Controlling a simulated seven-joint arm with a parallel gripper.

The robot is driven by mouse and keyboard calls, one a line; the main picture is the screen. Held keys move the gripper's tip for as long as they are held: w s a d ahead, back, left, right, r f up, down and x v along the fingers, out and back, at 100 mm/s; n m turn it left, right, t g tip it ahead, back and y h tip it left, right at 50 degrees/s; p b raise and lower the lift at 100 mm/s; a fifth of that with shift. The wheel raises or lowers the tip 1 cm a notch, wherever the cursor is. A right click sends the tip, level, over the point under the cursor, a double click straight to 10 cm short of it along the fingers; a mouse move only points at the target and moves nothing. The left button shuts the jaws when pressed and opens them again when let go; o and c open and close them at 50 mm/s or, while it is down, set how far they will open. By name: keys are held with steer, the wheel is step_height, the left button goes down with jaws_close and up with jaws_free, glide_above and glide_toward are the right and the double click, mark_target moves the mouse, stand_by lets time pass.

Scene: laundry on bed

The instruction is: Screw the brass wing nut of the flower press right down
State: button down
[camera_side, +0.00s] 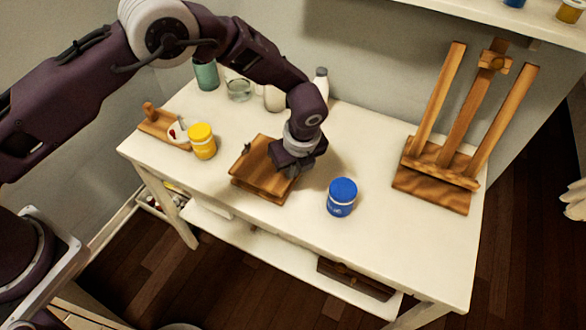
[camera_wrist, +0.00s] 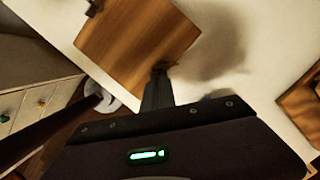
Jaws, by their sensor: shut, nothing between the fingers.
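The flower press (camera_side: 258,168), a stack of square wooden boards, lies on the white table. It also shows in the wrist view (camera_wrist: 130,38). A small dark fitting, which looks like a wing nut (camera_side: 246,148), stands at its far left corner; a similar one shows at the upper left in the wrist view (camera_wrist: 95,6). My gripper (camera_side: 292,172) is at the right corner of the press, pointing down. In the wrist view its shut fingers (camera_wrist: 160,72) end at the board's edge. Any nut there is hidden or too dark to tell from the fingertips. No brass colour is clear.
A blue jar (camera_side: 342,197) stands right of the press, close to my gripper. A yellow jar (camera_side: 202,140) stands to the left, with a small wooden board (camera_side: 158,122) beyond it. Bottles and a glass stand behind. A wooden easel (camera_side: 440,175) is at the right.

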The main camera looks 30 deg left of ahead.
steer(key=shift+a+m, duration=0.25)
steer(key=shift+m, duration=0.85)
steer(key=shift+s+a+m+t+h, duration=0.1)
steer(key=shift+a+m+t+h, duration=0.1)
steer(key=shift+m, duration=0.4)
steer(key=shift+s+a+m+t+h, duration=0.1)
steer(key=shift+m+t+h, duration=0.1)
steer(key=shift+m, duration=0.4)
steer(key=m, duration=0.2)
steer(key=shift+w+a+m+h, duration=0.1)
steer(key=shift+a+m+h, duration=0.2)
steer(key=shift+m, duration=0.1)
steer(key=m, duration=0.2)
steer(key=a+m+h, duration=0.1)
steer(key=m, duration=0.1)
steer(key=shift+w, duration=0.15)
steer(key=m, duration=0.2)
steer(key=m+h, duration=0.1)
steer(key=m, duration=0.1)
steer(key=shift+w+a, duration=0.25)
steer(key=shift+w, duration=0.05)
steer(key=shift+w+a, duration=0.1)
steer(key=shift+w, duration=0.05)
steer(key=shift+w+a, duration=0.15)
steer(key=shift+w, duration=1.15)
